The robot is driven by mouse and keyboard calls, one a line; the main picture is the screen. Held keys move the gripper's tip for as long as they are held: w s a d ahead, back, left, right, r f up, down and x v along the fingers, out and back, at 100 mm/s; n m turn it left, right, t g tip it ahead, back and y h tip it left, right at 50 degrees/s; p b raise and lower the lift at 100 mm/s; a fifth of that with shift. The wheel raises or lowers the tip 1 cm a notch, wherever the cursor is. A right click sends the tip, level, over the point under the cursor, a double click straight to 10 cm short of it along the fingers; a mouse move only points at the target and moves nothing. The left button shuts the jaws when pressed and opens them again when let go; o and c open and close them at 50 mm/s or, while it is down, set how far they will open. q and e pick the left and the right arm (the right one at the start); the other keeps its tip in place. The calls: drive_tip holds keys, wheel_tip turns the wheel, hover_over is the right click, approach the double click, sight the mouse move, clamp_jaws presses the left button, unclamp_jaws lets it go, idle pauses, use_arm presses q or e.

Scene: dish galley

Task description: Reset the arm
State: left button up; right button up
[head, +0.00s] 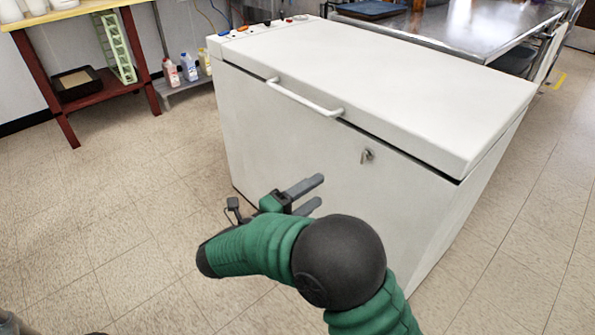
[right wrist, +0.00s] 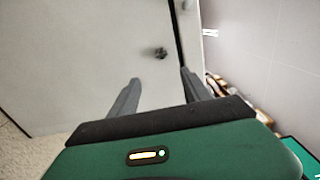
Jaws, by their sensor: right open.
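My right arm, green with a black joint, reaches in from the bottom right of the head view. Its right gripper (head: 317,191) is in front of the freezer's front panel, below the handle. In the right wrist view the two grey fingers of the right gripper (right wrist: 160,78) are apart with nothing between them. The white chest freezer (head: 290,150) has its lid (head: 400,75) down. The freezer's front (right wrist: 85,60) and its lock (right wrist: 161,53) fill much of the right wrist view. I cannot tell the exact gap to the panel. My left gripper does not show.
The freezer handle (head: 305,98) juts out from the lid. A red-legged wooden table (head: 62,15) and several bottles (head: 188,67) stand at the back left. A steel table (head: 455,30) is behind the freezer. The tiled floor (head: 90,220) on the left is clear.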

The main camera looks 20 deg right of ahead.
drive_tip(key=w+n+t+y, duration=0.5)
drive_tip(key=w+n+t, duration=0.1)
drive_tip(key=w+n, duration=0.1)
drive_tip(key=a+f+n+y+p, duration=0.1)
drive_tip(key=a+f+n+y, duration=0.3)
drive_tip(key=n+y, duration=0.55)
drive_tip(key=s+d+f+n+g+y+p, duration=0.1)
drive_tip(key=s+d+f+n+g, duration=0.1)
drive_tip(key=s+f+n+g, duration=0.8)
drive_tip(key=s+d+f+n+y+p, duration=0.1)
drive_tip(key=s+f+n, duration=0.3)
drive_tip(key=s, duration=1.1)
wheel_tip(320, 180, up, 38)
drive_tip(key=n+p, duration=0.1)
drive_tip(key=p, duration=3.6)
drive_tip(key=shift+w+a+r, duration=0.15)
drive_tip(key=shift+w, duration=0.05)
